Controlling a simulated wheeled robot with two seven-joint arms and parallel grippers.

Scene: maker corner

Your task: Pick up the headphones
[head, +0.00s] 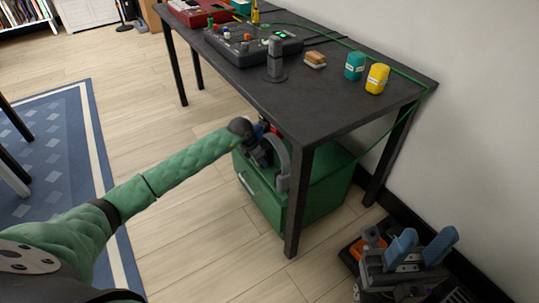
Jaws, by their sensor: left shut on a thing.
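The headphones (283,168) show as a grey curved band beside the front leg of the dark table, in front of the green cabinet. My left gripper (264,143), at the end of the green-sleeved arm, is shut on the headphones just below the table's front edge. Its fingers and part of the headphones overlap, so the exact grip point is hard to see. My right gripper (419,248) is at the lower right, with two blue fingers spread apart and nothing between them.
A green cabinet (318,195) stands beneath.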

